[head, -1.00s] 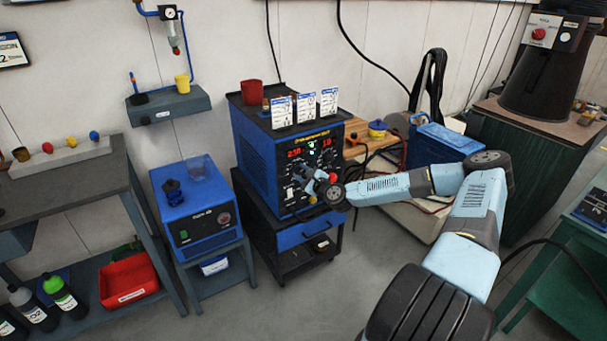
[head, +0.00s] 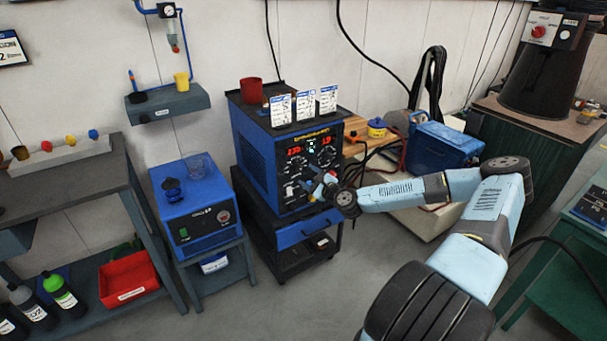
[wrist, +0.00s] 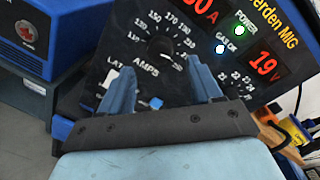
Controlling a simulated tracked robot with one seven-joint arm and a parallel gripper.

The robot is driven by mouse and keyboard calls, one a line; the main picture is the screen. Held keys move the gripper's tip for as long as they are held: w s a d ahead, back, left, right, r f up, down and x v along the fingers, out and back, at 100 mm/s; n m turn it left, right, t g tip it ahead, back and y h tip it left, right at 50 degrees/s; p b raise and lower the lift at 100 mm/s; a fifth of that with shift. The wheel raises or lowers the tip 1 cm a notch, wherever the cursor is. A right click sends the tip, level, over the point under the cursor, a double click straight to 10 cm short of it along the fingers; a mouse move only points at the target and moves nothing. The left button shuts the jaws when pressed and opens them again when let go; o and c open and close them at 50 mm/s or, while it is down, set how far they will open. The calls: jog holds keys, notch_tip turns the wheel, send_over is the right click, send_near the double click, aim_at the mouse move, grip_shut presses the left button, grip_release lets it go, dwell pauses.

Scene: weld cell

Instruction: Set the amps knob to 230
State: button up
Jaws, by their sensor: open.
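The blue welding machine (head: 258,150) stands with its dark front panel facing my arm. The amps knob (wrist: 161,47) is a dark round knob above the AMPS label in the wrist view, with its number scale around it. Its pointer is too small to read surely. The red amps display (wrist: 198,8) is cut off by the top edge and shows "30 A" at its end; in the head view the display (head: 294,150) appears to read 230. My gripper (wrist: 160,66) is open, its blue fingers apart below the knob, with nothing between them. It also shows before the panel (head: 318,184).
A second display (wrist: 268,66) reads 19 V, above another dial at the right. Paper cards (head: 304,105) and a red cup (head: 251,91) stand on the machine. A smaller blue unit (head: 194,208) stands left. Cables and a blue box (head: 440,147) are right.

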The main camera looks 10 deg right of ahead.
jog(key=v, duration=0.8)
jog(key=shift+s, duration=0.3)
jog(key=shift+d, duration=0.1)
